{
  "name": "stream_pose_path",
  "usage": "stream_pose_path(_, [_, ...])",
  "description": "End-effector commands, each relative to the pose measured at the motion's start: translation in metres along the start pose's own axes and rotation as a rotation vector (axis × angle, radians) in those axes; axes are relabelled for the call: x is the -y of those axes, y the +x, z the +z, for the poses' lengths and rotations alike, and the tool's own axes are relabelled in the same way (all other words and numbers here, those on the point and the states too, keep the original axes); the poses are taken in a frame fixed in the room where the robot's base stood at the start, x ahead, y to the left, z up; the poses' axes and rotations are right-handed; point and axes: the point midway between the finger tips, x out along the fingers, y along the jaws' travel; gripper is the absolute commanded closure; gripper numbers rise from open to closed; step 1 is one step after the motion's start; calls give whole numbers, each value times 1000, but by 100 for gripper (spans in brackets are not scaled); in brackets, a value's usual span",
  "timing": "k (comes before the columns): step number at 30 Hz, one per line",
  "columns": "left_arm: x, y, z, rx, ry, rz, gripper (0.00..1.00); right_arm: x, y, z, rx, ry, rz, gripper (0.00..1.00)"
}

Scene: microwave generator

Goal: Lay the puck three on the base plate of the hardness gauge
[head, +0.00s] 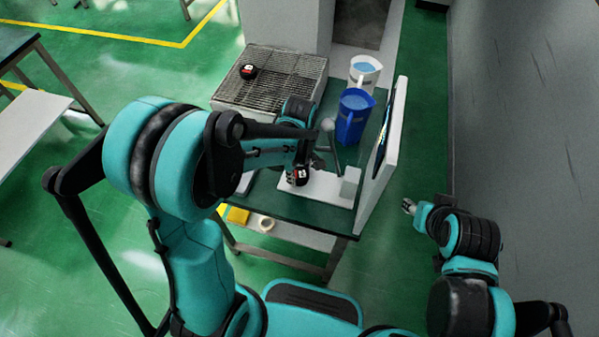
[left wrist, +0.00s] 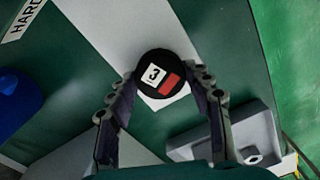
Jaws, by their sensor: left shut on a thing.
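Puck three (left wrist: 152,73) is a black disc with a white "3" label and a red patch. My left gripper (left wrist: 160,88) is shut on it, with a finger on each side. In the head view the puck (head: 300,174) is over or on the white base plate (head: 328,190) of the hardness gauge; I cannot tell whether it touches. The plate shows as a white strip (left wrist: 118,30) behind the puck in the left wrist view. My left arm hides part of the gauge. My right gripper (head: 409,206) is off to the right, away from the table; its fingers are too small to read.
A wire rack (head: 285,68) holds another black puck (head: 249,71). A blue jug (head: 353,116) and a white jug (head: 364,73) stand behind the gauge. An upright white panel (head: 383,150) edges the table's right side. A label reading "HARD" (left wrist: 22,18) lies on the green tabletop.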

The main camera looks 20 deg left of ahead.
Motion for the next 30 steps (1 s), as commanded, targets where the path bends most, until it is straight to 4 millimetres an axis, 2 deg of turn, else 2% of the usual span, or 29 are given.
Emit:
stream_pose_path(8, [0, 3, 0, 0, 0, 0, 80, 0, 2, 2, 0, 0, 0, 60])
stream_pose_path(9, [0, 3, 0, 0, 0, 0, 44, 0, 2, 1, 0, 0, 0, 60])
stream_pose_path(11, [0, 2, 0, 0, 0, 0, 29, 0, 2, 1, 0, 0, 0, 60])
stream_pose_path(23, [0, -4, 0, 0, 0, 0, 29, 0, -3, -2, 0, 0, 0, 60])
stream_pose_path(26, [0, -18, 0, 0, 0, 0, 29, 0, -7, -5, 0, 0, 0, 60])
stream_pose_path(30, [0, -50, 0, 0, 0, 0, 29, 0, -16, -12, 0, 0, 0, 60])
